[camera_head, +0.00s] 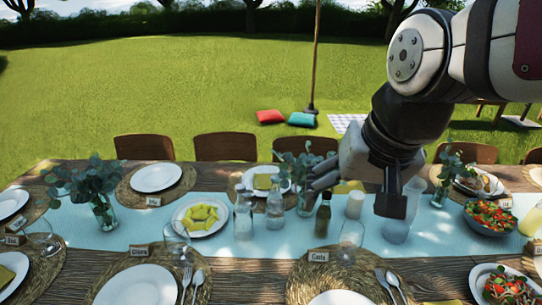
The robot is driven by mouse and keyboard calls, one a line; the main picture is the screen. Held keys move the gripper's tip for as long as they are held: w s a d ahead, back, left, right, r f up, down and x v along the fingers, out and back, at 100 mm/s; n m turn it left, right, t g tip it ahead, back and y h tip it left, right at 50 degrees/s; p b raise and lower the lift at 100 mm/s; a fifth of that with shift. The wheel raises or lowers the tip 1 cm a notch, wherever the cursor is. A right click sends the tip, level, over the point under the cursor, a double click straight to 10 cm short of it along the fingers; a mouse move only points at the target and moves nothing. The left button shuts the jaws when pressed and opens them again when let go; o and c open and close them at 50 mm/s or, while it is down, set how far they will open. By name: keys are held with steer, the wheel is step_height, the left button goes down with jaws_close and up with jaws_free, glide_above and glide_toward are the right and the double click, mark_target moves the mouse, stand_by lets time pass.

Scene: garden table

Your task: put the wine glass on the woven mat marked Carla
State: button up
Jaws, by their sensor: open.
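The woven mat (300,286) at the front centre has a name card (320,257) that appears to read Carla. A white plate (340,298), cut by the lower picture edge, lies on it. A clear glass (351,238) stands at its back edge; its shape is hard to make out. A stemmed clear glass (42,236), looking like a wine glass, stands at the left. Another clear glass (177,241) stands left of centre. My gripper (354,198) is open, pointing down above the runner, beyond the Carla mat. I see nothing held; its fingers hide part of the table behind.
A dark bottle (323,220), a white candle (355,205) and a clear vessel (397,228) stand close around my gripper in the picture. Clear bottles (243,217), vases and a salad bowl (489,217) crowd the blue runner (290,238). Cutlery (391,286) lies right on the mat.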

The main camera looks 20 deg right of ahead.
steer(key=s+n, duration=0.2)
steer(key=s+a+n+t, duration=0.1)
steer(key=s+n, duration=0.1)
steer(key=s, duration=0.1)
steer(key=shift+a+r, duration=0.2)
stand_by(0.3)
